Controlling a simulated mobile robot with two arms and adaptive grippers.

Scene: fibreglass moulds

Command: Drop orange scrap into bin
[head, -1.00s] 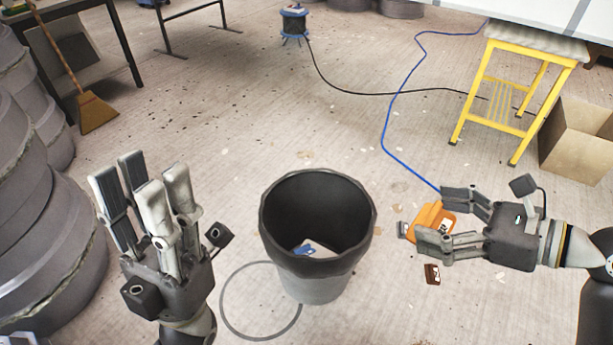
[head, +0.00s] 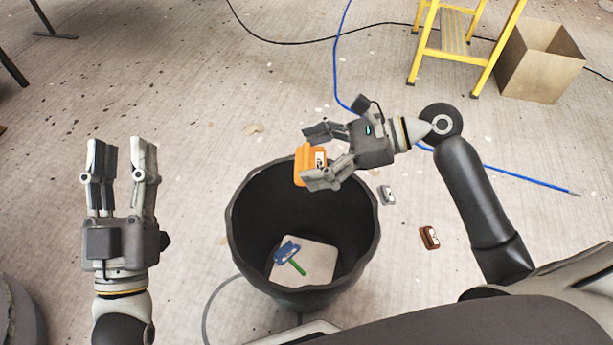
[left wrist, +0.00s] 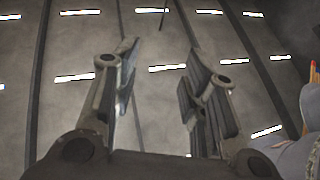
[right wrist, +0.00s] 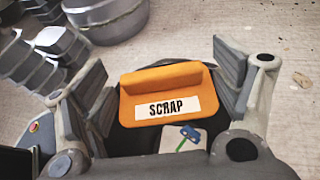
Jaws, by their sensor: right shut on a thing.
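The orange scrap (head: 303,167), a block with a "SCRAP" label, is between the fingers of my right gripper (head: 313,159), which is shut on it above the far part of the bin's opening. In the right wrist view the scrap (right wrist: 165,78) shows its label, with the dark bin behind it. The black bin (head: 257,215) stands open on the floor. Inside lie a pale flat piece (head: 318,262) and a blue-and-green item (head: 288,251). My left gripper (head: 120,150) is open and empty, left of the bin; its wrist view shows only the ceiling between its fingers.
A grey labelled piece (head: 388,195) and a brown one (head: 429,237) lie on the floor right of the bin. A blue hose (head: 520,179) crosses the floor behind my right arm. A yellow step stool (head: 452,45) and an open cardboard box (head: 535,75) stand at the back right.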

